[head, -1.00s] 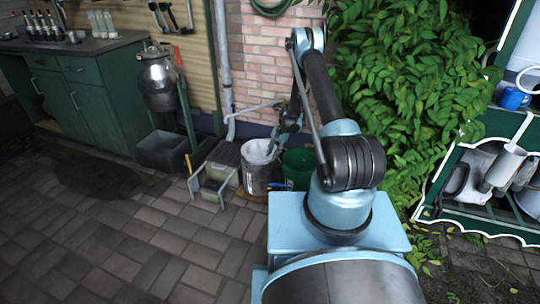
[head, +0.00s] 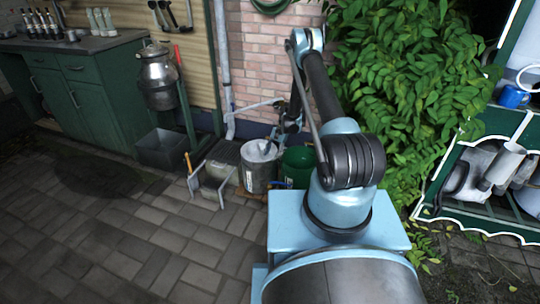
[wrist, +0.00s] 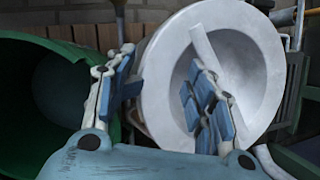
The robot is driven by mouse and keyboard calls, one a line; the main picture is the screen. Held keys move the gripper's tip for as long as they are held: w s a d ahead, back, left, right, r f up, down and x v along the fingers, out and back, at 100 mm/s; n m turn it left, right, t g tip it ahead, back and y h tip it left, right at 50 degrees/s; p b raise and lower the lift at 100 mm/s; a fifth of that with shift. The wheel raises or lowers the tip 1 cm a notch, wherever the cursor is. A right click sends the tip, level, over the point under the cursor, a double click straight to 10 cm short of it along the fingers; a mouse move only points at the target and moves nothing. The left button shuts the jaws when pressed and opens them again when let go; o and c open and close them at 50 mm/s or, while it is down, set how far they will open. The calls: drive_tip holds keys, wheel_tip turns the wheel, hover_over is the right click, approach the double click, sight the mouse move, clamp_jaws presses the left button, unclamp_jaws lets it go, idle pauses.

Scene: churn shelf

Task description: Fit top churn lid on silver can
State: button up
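A silver churn (head: 158,82) hangs or stands upright on a green stand at the left in the head view. A pale round piece with a raised rim and a strip across it (wrist: 262,75) fills much of the wrist view; I cannot tell whether it is a lid or the top of a can. Contact is unclear. My gripper (head: 277,138) is small above the grey can.
A green bucket (head: 299,165) stands right of the grey can and also shows in the wrist view (wrist: 30,105). A dark crate (head: 161,149) and a grey box (head: 225,155) stand left. The wall and leaves are close behind. Paving in front is clear.

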drive_tip(key=shift+r, duration=0.2)
drive_tip(key=s+d+r, duration=0.1)
drive_tip(key=d+r, duration=0.2)
drive_tip(key=r, duration=0.7)
drive_tip(key=s+d+r+n+t, duration=0.1)
drive_tip(key=d+r, duration=0.1)
drive_tip(key=r, duration=0.8)
drive_tip(key=s+d+r, duration=0.1)
drive_tip(key=d+r, duration=0.2)
drive_tip(key=r, duration=0.8)
drive_tip(key=s+d+r+n+t+h, duration=0.1)
drive_tip(key=s+d+r+n+h, duration=0.15)
drive_tip(key=s+r, duration=1.05)
drive_tip(key=s+d+r+n+t, duration=0.1)
drive_tip(key=s+d+r, duration=0.15)
drive_tip(key=s, duration=0.65)
drive_tip(key=s+d+r+t, duration=0.1)
drive_tip(key=s+d+r, duration=0.15)
drive_tip(key=s, duration=0.55)
drive_tip(key=s+d+f+n, duration=0.1)
drive_tip(key=s+f, duration=0.1)
drive_tip(key=s, duration=0.5)
drive_tip(key=s+d+f+n+h, duration=0.1)
drive_tip(key=s+d+f, duration=0.1)
drive_tip(key=s, duration=0.5)
drive_tip(key=shift+s+f+t, duration=0.35)
drive_tip(key=shift+f+t, duration=0.05)
drive_tip(key=shift+f, duration=0.45)
